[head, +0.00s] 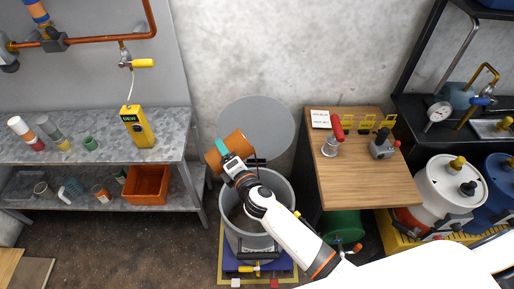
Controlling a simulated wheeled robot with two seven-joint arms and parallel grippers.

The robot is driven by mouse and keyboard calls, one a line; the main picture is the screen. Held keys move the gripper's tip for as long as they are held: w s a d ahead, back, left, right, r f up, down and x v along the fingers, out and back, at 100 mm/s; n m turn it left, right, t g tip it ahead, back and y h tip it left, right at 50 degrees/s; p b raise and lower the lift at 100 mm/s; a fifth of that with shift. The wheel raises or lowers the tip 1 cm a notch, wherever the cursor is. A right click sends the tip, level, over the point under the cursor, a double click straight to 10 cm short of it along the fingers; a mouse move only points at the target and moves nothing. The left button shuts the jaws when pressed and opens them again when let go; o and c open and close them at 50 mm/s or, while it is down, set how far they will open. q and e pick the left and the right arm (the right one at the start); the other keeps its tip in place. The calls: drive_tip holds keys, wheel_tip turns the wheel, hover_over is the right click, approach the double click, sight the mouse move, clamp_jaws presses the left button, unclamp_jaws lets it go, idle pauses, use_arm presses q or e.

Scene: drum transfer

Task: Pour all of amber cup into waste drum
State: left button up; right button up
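The amber cup (237,140) is an orange-brown cylinder with a teal patch, lying tipped on its side in the air. My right gripper (228,160), on the white arm from the lower right, appears shut on it; the fingertips are partly hidden. The waste drum (285,190) is a grey open drum standing below, its round grey lid (257,112) raised behind it. The cup shows at the drum's back-left rim, in front of the lid. My arm covers part of the drum's mouth. I cannot see the cup's inside or any stream. My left gripper is not in view.
A metal shelf (90,150) at left holds several small cups, a yellow meter (137,126) and an orange bin (147,185). A wooden bench (350,180) with tools stands right of the drum. White (450,185) and blue drums stand farther right.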

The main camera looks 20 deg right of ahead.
sight(233, 147)
drive_tip(key=shift+w+d+r+m+p, duration=0.2)
drive_tip(key=shift+d+r+m+p, duration=0.4)
drive_tip(key=shift+d+m+p, duration=0.15)
idle(1.2)
drive_tip(key=shift+d+r+m+y+p, duration=0.3)
drive_tip(key=shift+r+m+p, duration=0.2)
drive_tip(key=shift+m+p, duration=0.15)
idle(0.7)
drive_tip(key=shift+f, duration=0.1)
drive_tip(key=f+n+b, duration=0.1)
drive_tip(key=a+f+n+b, duration=0.1)
drive_tip(key=b, duration=0.1)
drive_tip(key=a+f+n+b, duration=0.1)
drive_tip(key=shift+s+a+f+h, duration=0.1)
drive_tip(key=shift+s+f+h, duration=0.15)
drive_tip(key=shift+h, duration=0.15)
drive_tip(key=shift+r+n, duration=0.3)
drive_tip(key=shift+r, duration=0.05)
drive_tip(key=shift+f+n+b, duration=0.6)
drive_tip(key=a+f+n+t+h+b, duration=0.1)
drive_tip(key=a+f+n+b, duration=0.2)
drive_tip(key=f+n+b, duration=0.3)
drive_tip(key=shift+s+a+f+n+t+b, duration=0.25)
drive_tip(key=shift+f+n+t, duration=0.2)
drive_tip(key=shift+n, duration=2.25)
